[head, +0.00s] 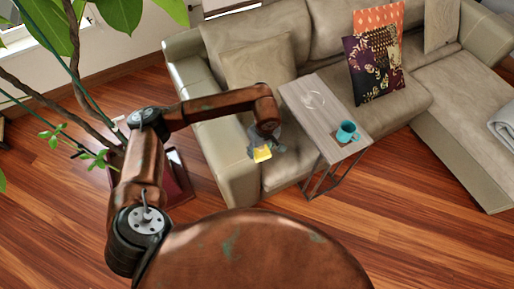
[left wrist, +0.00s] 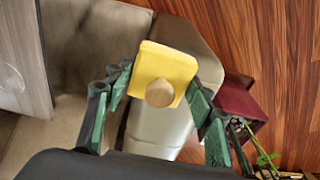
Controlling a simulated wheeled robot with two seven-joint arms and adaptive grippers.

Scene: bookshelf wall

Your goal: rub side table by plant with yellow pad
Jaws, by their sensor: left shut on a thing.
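The yellow pad (head: 262,155) has a round wooden knob, which shows in the left wrist view (left wrist: 160,93). My left gripper (head: 265,143) is shut on the yellow pad and holds it in front of the sofa arm, left of the side table and apart from it. The side table (head: 312,108) has a grey wood top and a thin dark metal frame; its edge shows at the left of the left wrist view (left wrist: 22,62). The plant (head: 75,55) stands at the far left. My right gripper is not in view.
A teal mug (head: 347,131) stands on a brown coaster at the near end of the tabletop. A clear round item (head: 316,98) is at the middle. The beige sofa (head: 228,165) lies behind and left of the table. A dark red planter (head: 176,178) stands on the wood floor.

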